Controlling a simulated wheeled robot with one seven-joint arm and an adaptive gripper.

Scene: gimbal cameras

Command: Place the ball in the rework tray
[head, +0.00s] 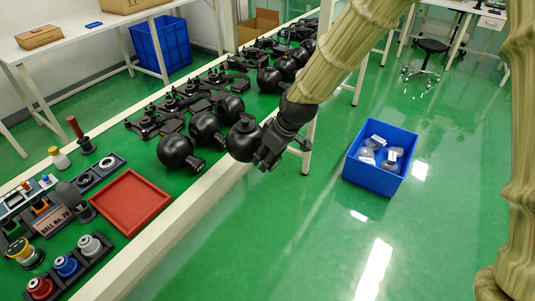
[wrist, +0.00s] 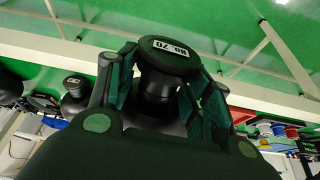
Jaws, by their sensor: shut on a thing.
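My gripper (head: 262,150) is shut on a black ball (head: 243,138) and holds it in the air beside the bench's right edge. In the wrist view, the fingers of my gripper (wrist: 165,95) close around the ball's narrow neck (wrist: 158,88). Its flat end cap faces the camera and carries a "NO. 70" label (wrist: 169,48). A red, shallow, empty tray (head: 118,228) lies on the green bench top, left of and nearer than my gripper. A sign reading "BALL NO. 70" (head: 52,220) stands left of the tray.
Several black balls (head: 175,150) and drone-like frames (head: 155,122) line the bench behind the tray. Coloured spools (head: 66,265) and small holders crowd its left and near side. A blue crate (head: 378,183) with bagged items stands on the open floor at right.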

